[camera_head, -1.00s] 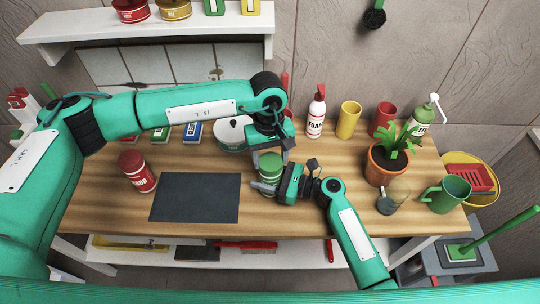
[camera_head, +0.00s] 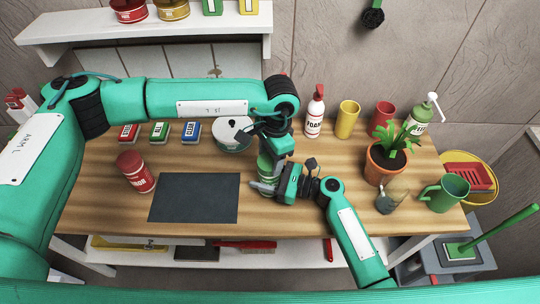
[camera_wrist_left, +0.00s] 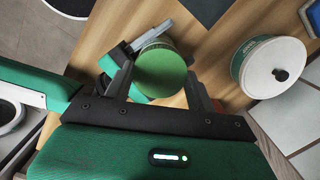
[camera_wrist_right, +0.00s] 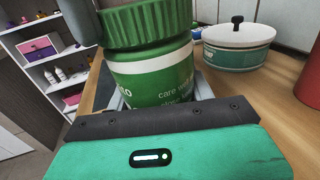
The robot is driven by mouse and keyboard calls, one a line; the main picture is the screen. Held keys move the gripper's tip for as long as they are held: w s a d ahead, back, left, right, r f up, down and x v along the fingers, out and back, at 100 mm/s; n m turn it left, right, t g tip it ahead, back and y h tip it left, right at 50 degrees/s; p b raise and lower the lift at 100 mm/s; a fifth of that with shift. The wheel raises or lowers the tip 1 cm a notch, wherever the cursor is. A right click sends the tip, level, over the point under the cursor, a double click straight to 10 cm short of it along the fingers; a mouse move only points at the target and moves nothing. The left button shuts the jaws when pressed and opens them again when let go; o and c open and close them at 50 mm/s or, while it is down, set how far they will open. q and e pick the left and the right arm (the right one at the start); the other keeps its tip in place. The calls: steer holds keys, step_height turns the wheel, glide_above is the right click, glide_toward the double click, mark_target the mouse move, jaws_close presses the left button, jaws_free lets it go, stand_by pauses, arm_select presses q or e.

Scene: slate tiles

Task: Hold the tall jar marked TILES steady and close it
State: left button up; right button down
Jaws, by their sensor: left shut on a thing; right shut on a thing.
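A green jar (camera_head: 264,172) with a white band stands upright on the wooden table, right of the dark mat. It is large in the right wrist view (camera_wrist_right: 150,75); only part of its label shows there, and I cannot read TILES. Its ribbed green lid (camera_wrist_right: 145,22) is on top; I cannot tell how tightly it sits. My right gripper (camera_head: 270,188) is shut around the jar's body from the right. My left gripper (camera_head: 268,150) comes from above and is shut on the lid, whose round top (camera_wrist_left: 160,70) shows between the fingers in the left wrist view.
A white pot (camera_head: 232,134) stands just behind the jar. A dark mat (camera_head: 195,198) and red jar (camera_head: 136,172) are to the left.

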arm_select(q)
steer(key=o, duration=0.9)
steer(key=shift+r, duration=2.3)
